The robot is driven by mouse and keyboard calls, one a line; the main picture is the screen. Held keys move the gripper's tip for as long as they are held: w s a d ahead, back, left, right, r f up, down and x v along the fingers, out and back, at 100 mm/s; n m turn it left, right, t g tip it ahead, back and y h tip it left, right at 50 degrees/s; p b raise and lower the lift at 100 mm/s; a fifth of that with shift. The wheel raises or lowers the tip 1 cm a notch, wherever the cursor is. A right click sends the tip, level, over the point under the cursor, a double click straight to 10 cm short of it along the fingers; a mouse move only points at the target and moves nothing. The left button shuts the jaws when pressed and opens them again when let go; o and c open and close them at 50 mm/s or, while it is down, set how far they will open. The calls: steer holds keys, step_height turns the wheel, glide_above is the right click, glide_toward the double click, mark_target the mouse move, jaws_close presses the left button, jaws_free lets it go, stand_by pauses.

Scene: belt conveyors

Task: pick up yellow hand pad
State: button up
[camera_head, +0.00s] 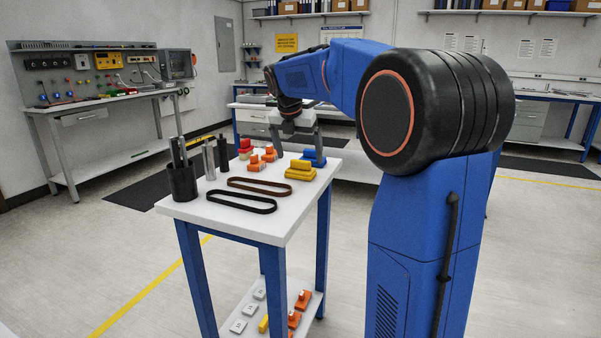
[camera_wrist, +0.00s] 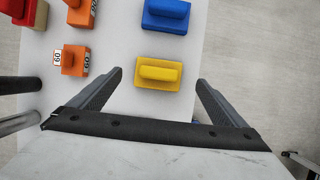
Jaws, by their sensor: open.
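The yellow hand pad (camera_wrist: 158,74), a block with a raised bar on top, lies on the white tabletop (camera_wrist: 115,22). In the wrist view it sits between my fingertips, with gaps on both sides. It also shows in the head view (camera_head: 299,173) near the table's right edge. My gripper (camera_head: 298,148) is open and empty, pointing down over the far part of the table. It also shows in the wrist view (camera_wrist: 159,77). The height of my fingertips above the pad is hard to tell.
A blue hand pad (camera_wrist: 166,15) lies just beyond the yellow one. Orange blocks (camera_wrist: 75,60) and a red block (camera_head: 245,146) lie to the left. Two belts (camera_head: 241,202) lie in front.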

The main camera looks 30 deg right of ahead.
mark_target(300, 161)
steer(key=shift+x, duration=2.75)
steer(key=shift+c, duration=0.7)
steer(key=c, duration=1.1)
step_height(300, 161, up, 10)
steer(key=shift+r, duration=0.1)
